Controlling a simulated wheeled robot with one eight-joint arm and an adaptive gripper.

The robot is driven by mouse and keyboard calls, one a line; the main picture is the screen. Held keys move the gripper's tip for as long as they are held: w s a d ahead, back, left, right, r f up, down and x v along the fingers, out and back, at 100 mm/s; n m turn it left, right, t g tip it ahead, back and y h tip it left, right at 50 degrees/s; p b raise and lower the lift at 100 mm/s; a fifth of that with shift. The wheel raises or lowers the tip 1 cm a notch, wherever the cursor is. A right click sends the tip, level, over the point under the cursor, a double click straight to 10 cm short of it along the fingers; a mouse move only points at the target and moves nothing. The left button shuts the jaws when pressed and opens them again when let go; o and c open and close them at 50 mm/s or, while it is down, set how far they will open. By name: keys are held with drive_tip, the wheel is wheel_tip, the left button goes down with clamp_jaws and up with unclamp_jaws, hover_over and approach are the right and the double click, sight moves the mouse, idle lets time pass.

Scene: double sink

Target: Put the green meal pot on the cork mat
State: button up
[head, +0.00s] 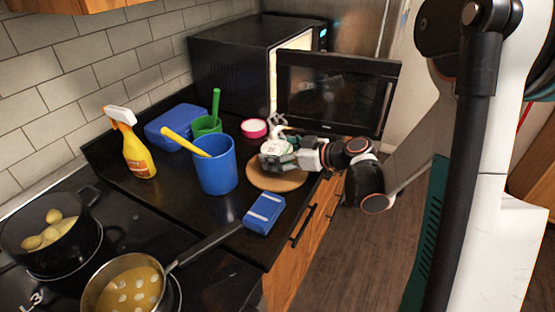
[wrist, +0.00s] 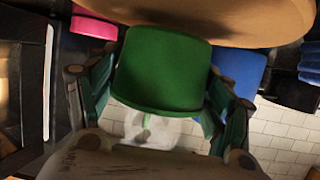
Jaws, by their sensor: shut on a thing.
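The green meal pot (wrist: 163,70) fills the middle of the wrist view, between the two fingers of my gripper (wrist: 158,88). A whitish part (wrist: 155,130) shows beside the pot there. In the head view my gripper (head: 277,158) is shut over the round cork mat (head: 278,181), and mostly a whitish top of the held thing (head: 271,147) shows; my fingers hide the rest. The mat lies on the black counter near its front edge, and its edge (wrist: 215,22) shows at the top of the wrist view. I cannot tell whether the pot touches the mat.
A blue cup (head: 215,170) with a yellow utensil stands just left of the mat. A green cup (head: 207,125), a pink bowl (head: 254,128) and an open microwave door (head: 335,90) are behind. A blue packet (head: 264,213) lies in front, near a pan handle (head: 208,244).

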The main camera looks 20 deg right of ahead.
drive_tip(key=shift+f, duration=0.5)
drive_tip(key=shift+f, duration=0.15)
drive_tip(key=o, duration=1.3)
drive_tip(key=shift+o, duration=0.2)
drive_tip(key=shift+s+d+r, duration=0.2)
drive_tip(key=shift+r, duration=0.1)
drive_tip(key=p+v, duration=0.3)
drive_tip(key=v, duration=0.8)
drive_tip(key=shift+s+d, duration=0.15)
drive_tip(key=shift+s, duration=0.05)
